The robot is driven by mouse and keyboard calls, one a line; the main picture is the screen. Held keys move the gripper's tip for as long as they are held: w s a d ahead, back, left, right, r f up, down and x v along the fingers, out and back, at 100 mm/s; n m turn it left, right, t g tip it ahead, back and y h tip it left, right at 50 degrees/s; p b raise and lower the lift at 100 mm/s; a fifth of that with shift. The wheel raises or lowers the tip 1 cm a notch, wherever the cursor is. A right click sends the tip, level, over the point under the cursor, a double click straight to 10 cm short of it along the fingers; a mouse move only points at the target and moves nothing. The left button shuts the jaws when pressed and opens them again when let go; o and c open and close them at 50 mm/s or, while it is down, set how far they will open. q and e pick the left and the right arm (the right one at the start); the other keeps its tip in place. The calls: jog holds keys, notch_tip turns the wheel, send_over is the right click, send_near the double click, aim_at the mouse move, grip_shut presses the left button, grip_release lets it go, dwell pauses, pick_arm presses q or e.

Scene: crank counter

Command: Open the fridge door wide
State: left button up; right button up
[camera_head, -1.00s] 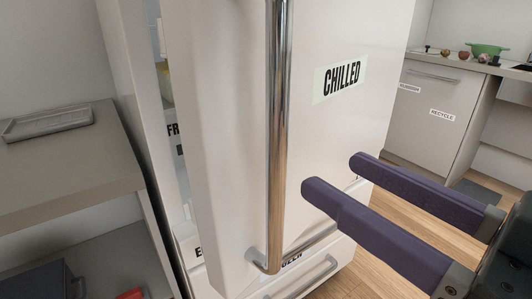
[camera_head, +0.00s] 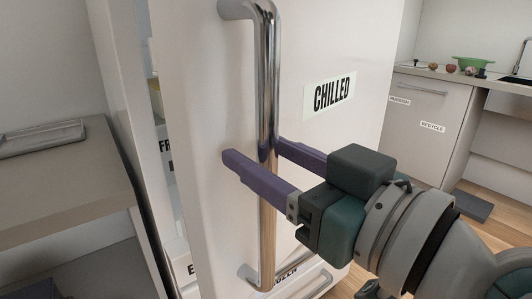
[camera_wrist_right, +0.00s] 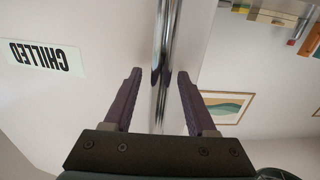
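The fridge door (camera_head: 200,130) is white with a "CHILLED" label and stands partly open; a gap at its left shows the fridge inside. Its long upright chrome handle (camera_head: 266,100) also shows in the right wrist view (camera_wrist_right: 165,60). My right gripper (camera_head: 252,158) has its two purple fingers on either side of the handle, below its middle. In the right wrist view the fingers (camera_wrist_right: 155,80) are open, with space between them and the bar. My left gripper is not in view.
A grey counter (camera_head: 60,200) with a tray (camera_head: 42,138) stands left of the fridge. A freezer drawer (camera_head: 305,285) lies below the door. At the back right are cabinets labelled "RECYCLE" (camera_head: 432,127) and a green pot (camera_head: 473,65). Wooden floor (camera_head: 415,200) lies between.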

grip_shut()
dwell(1.3)
